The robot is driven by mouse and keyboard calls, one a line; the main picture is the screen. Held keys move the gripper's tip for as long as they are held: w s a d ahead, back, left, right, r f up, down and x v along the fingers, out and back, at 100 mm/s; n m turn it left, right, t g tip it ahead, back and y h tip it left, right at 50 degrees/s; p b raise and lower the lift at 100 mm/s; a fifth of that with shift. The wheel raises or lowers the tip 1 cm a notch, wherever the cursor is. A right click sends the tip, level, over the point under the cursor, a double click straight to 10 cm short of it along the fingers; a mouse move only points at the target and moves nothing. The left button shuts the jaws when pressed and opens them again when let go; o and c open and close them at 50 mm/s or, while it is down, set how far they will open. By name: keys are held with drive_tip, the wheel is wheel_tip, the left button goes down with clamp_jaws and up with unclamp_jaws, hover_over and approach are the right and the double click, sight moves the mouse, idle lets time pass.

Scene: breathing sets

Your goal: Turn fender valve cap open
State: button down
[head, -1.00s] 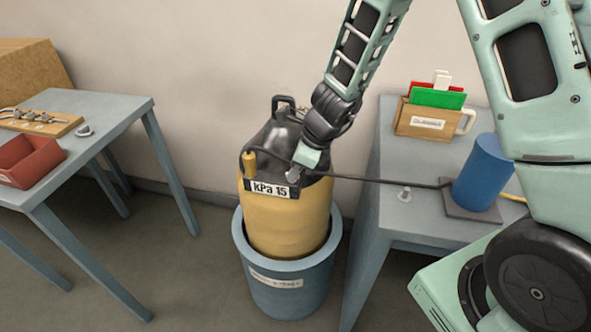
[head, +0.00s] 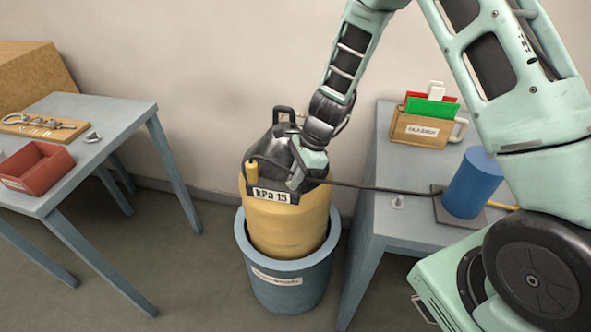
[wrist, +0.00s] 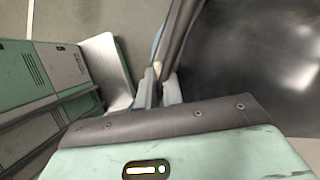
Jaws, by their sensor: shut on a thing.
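The fender (head: 285,225) is a yellow drum-shaped body with a black top and a carrying handle. It stands in a blue-grey tub, and a label reading "kPa 15" is on its upper front. My gripper (head: 295,180) is at the front of the black top, just above the label. It is shut on the small valve cap, which my fingers mostly hide in the head view. In the wrist view, my gripper (wrist: 158,90) has a small pale piece, seemingly the cap (wrist: 157,70), between its fingertips. The cap's turn angle cannot be told.
A black hose (head: 385,187) runs from the fender's top to the blue cylinder (head: 472,182) on the right table. A yellow fitting (head: 252,169) is at the top's left. The left table holds a red bin (head: 38,167). The tub (head: 290,285) surrounds the fender.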

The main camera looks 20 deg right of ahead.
drive_tip(key=n+g+p, duration=0.1)
drive_tip(key=n, duration=0.1)
drive_tip(key=n+g+p, duration=0.1)
drive_tip(key=n, duration=0.2)
drive_tip(key=shift+w+n, duration=0.2)
drive_tip(key=shift+n, duration=0.1)
drive_tip(key=n+g, duration=0.1)
drive_tip(key=n, duration=0.1)
drive_tip(key=n+h, duration=0.1)
drive_tip(key=n, duration=0.2)
drive_tip(key=shift+w+a+g+h+p, duration=0.15)
drive_tip(key=shift+g+h+p, duration=0.15)
drive_tip(key=shift+g, duration=0.1)
drive_tip(key=shift+n, duration=0.4)
drive_tip(key=c, duration=1.5)
unclamp_jaws()
drive_tip(key=shift+c, duration=0.2)
drive_tip(key=shift+r, duration=0.1)
drive_tip(key=b+v, duration=0.2)
drive_tip(key=v, duration=1.5)
drive_tip(key=shift+b, duration=0.35)
drive_tip(key=shift+w+r, duration=0.1)
